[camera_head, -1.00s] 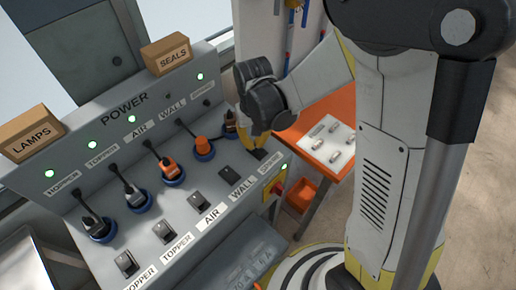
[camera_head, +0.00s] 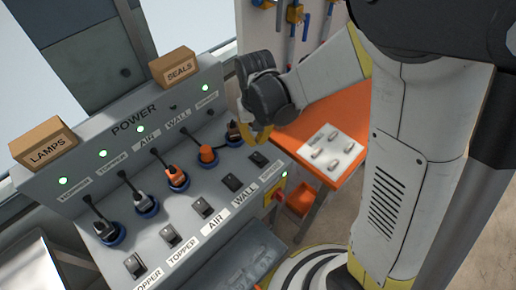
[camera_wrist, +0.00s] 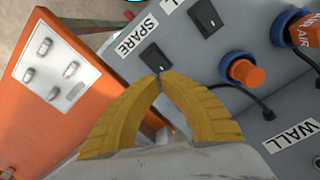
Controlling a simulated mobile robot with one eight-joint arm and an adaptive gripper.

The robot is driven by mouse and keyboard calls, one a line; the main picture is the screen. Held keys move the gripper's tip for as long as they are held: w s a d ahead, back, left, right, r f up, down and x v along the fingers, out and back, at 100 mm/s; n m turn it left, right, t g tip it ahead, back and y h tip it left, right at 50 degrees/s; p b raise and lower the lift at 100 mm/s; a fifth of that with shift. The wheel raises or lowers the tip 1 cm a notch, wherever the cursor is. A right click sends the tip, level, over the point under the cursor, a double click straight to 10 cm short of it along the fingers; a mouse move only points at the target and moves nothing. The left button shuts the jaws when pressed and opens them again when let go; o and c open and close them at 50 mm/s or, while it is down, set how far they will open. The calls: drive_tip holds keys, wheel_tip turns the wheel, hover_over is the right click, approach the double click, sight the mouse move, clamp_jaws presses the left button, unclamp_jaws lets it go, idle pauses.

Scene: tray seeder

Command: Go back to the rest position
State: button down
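My gripper (camera_head: 262,138) is over the right end of the grey power panel (camera_head: 190,213), near the SPARE switch (camera_head: 259,160). In the wrist view its two yellow fingers (camera_wrist: 160,78) meet at the tips, with nothing seen between them. The SPARE switch (camera_wrist: 155,57) shows just beyond the fingertips there. In the head view the fingers appear apart from the switch, above it. The arm is bent, with its forearm reaching left towards the panel.
Plugs with cables stand in blue-ringed sockets (camera_head: 146,206) along the panel. Several green lamps glow; the WALL lamp (camera_head: 172,107) is dark. LAMPS (camera_head: 44,142) and SEALS (camera_head: 174,67) boxes sit on top. An orange table (camera_head: 345,110) stands to the right; floor is clear farther right.

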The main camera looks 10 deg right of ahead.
drive_tip(key=s+d+r+t+b, duration=0.4)
drive_tip(key=s+d+r+t, duration=0.3)
drive_tip(key=s+d+r, duration=0.2)
drive_tip(key=shift+s+d+r+m+b, duration=0.35)
drive_tip(key=shift+s+r, duration=0.7)
drive_tip(key=shift+r, duration=0.5)
drive_tip(key=shift+a, duration=0.1)
